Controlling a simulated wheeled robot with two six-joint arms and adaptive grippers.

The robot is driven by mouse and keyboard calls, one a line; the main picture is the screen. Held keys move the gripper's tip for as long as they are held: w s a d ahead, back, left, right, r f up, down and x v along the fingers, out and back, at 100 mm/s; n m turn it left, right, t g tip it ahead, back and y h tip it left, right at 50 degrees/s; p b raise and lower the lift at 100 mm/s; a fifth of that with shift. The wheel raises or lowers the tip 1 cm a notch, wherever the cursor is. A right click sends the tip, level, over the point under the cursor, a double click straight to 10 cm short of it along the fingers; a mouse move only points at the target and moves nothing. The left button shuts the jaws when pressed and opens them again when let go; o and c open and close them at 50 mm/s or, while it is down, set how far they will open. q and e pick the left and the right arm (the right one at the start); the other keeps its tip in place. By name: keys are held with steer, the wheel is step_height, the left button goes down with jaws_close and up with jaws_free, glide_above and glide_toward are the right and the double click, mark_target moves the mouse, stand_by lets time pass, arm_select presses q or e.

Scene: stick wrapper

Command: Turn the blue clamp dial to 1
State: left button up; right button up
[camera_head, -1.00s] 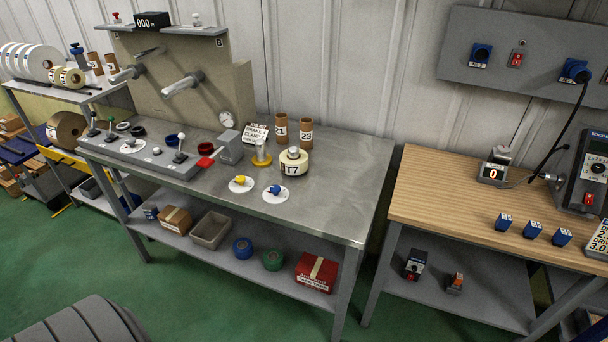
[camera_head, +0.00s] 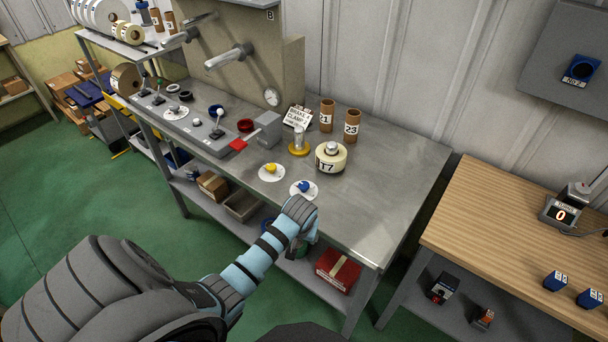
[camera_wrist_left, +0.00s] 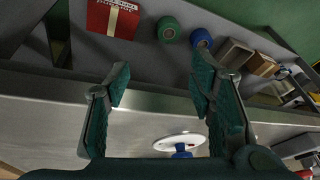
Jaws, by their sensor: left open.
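The blue dial (camera_head: 304,186) sits on a white round plate (camera_head: 294,191) near the front edge of the metal bench. It also shows in the left wrist view (camera_wrist_left: 182,151), low in the picture and partly cut off by my gripper's body. The dial's numbers are too small to read. My left gripper (camera_wrist_left: 160,80) is open and empty, its fingers spread over the bench's front edge, apart from the dial. In the head view my left wrist is just in front of the dial and hides most of the gripper. My right gripper is not in view.
A yellow dial (camera_head: 271,168) on a white plate is left of the blue one. A tape roll marked 17 (camera_head: 331,157) and a yellow-based post (camera_head: 299,143) stand behind. A red box (camera_head: 338,270) is on the lower shelf. The bench's right part is clear.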

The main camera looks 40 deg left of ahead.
arm_select(q)
steer(key=w+a+r+n, duration=0.2)
steer(key=w+r, duration=0.3)
steer(key=r, duration=0.4)
steer(key=w+a+r+n, duration=0.3)
steer(key=w+r, duration=0.1)
steer(key=r, duration=0.5)
steer(key=b, duration=0.4)
glide_toward(304, 185)
steer(key=shift+y, duration=0.3)
steer(key=x, duration=0.8)
steer(key=shift+w+d+f, duration=0.15)
steer(key=shift+d+f, duration=0.05)
steer(key=shift+f, duration=0.05)
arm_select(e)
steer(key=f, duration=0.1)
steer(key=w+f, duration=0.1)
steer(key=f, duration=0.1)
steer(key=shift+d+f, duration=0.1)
arm_select(q)
steer(key=shift+r, duration=0.1)
steer(key=shift+c, duration=0.8)
steer(key=c, duration=1)
